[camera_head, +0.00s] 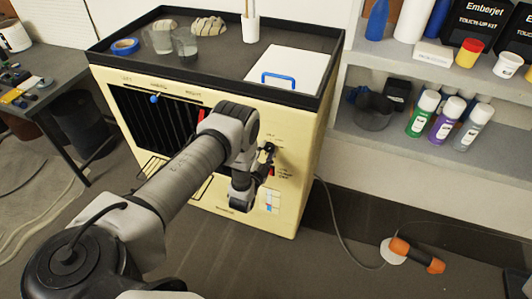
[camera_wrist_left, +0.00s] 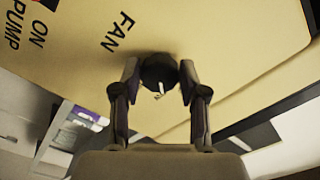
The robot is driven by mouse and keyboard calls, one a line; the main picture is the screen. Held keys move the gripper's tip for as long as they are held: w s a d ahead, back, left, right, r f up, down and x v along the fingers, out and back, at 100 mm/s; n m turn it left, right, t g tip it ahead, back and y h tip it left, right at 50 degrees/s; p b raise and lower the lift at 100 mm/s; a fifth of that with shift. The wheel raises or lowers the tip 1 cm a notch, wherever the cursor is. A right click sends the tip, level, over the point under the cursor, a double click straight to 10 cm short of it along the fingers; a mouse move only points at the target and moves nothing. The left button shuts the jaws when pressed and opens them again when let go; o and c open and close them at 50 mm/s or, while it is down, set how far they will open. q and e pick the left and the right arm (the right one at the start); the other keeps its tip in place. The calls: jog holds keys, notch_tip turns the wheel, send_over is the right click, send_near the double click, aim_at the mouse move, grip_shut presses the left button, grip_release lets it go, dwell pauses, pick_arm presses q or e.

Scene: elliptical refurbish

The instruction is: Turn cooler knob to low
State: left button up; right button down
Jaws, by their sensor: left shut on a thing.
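The cream cooler (camera_head: 298,135) stands in the middle of the head view, with a dark louvred grille at its front left and a small control panel at its front right. In the left wrist view, the round black knob (camera_wrist_left: 158,70) sits on the cream panel (camera_wrist_left: 210,40) near the printed word FAN. Its small white pointer mark faces down in that picture. My left gripper (camera_wrist_left: 159,82) has one finger on each side of the knob and is shut on it. In the head view my left gripper (camera_head: 265,165) is at the panel and hides the knob. My right gripper does not show.
The cooler's black-rimmed top holds a white panel with a blue handle (camera_head: 279,78), blue tape (camera_head: 125,46) and glass jars (camera_head: 184,44). Shelves with spray cans (camera_head: 447,118) stand at right. A cable and an orange-and-black tool (camera_head: 415,255) lie on the floor.

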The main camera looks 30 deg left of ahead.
pick_arm(q)
jog(key=shift+r+m, duration=0.1)
jog(key=shift+m, duration=0.4)
jog(key=o, duration=1.1)
jog(key=shift+w+d, duration=0.1)
jog(key=shift+o, duration=0.2)
jog(key=v, duration=1.2)
